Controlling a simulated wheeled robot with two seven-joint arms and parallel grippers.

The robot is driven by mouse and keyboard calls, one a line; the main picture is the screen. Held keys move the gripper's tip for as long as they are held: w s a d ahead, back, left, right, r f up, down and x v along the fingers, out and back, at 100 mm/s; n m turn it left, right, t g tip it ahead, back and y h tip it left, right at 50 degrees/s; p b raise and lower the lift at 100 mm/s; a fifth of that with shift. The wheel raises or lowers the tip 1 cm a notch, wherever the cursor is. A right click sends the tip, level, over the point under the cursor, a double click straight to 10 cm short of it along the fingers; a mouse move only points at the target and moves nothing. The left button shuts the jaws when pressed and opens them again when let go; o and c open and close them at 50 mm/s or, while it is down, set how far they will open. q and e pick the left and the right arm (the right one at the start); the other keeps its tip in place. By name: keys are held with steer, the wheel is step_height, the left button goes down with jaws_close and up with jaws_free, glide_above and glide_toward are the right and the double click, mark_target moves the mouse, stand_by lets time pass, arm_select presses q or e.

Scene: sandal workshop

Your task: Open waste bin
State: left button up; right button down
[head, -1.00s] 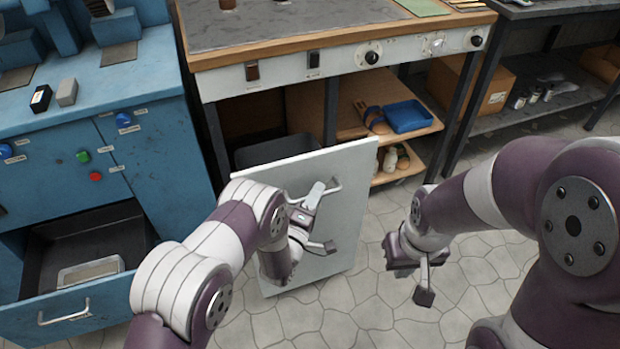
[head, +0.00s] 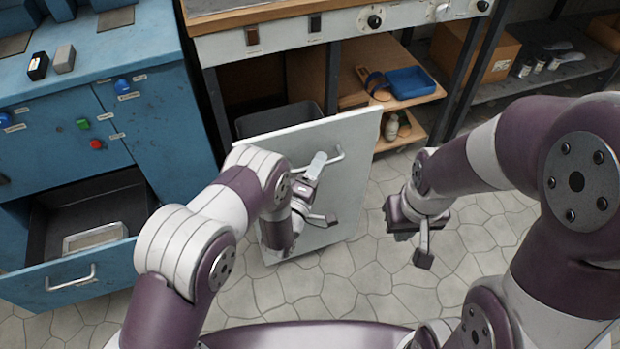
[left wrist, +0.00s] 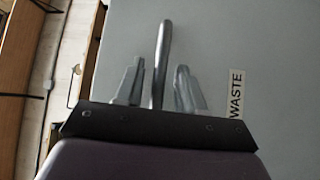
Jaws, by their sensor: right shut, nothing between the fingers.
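The waste bin's pale front panel (head: 345,190) stands pulled out from under the workbench. A dark bin tub (head: 280,118) shows behind its top edge. The panel's bar handle (head: 338,155) is partly hidden by my left gripper (head: 318,190), which is at the panel's face. In the left wrist view the handle bar (left wrist: 161,60) stands between the two parted fingers, with a small gap on each side. A WASTE label (left wrist: 237,94) is on the panel (left wrist: 250,40) to the right. My right gripper (head: 423,245) is shut and empty, above the floor right of the panel.
A blue cabinet (head: 160,150) with an open drawer (head: 75,283) is at left. Right of the bin, bench shelves hold a blue tray (head: 410,82) and small items. A cardboard box (head: 475,52) is further right. The tiled floor (head: 370,285) before the panel is clear.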

arm_select(q)
steer(key=p+v, duration=0.1)
steer(key=v, duration=1.1)
steer(key=s+a+f+m+g+y, duration=0.2)
steer(key=f+m+g+y, duration=0.15)
steer(key=f+g, duration=0.2)
steer(key=s+a+f+m+g+y, duration=0.1)
steer(key=s+f+m+g+y, duration=0.1)
steer(key=f+m+g, duration=0.4)
steer(key=s+a+r+m+g+y, duration=0.25)
steer(key=s+a+r, duration=0.35)
steer(key=r, duration=0.3)
steer(key=s+a+r+m+g+y, duration=0.1)
steer(key=s+a+r+g, duration=0.35)
steer(key=r, duration=0.55)
steer(key=w+a+r+n+t+p, duration=0.1)
steer(key=a+r+t+p, duration=0.1)
steer(key=r+p, duration=1.9)
step_height(320, 180, up, 6)
steer(key=shift+w+a+n+t, duration=0.25)
steer(key=shift+a+n+t, duration=0.15)
steer(key=shift+a, duration=0.3)
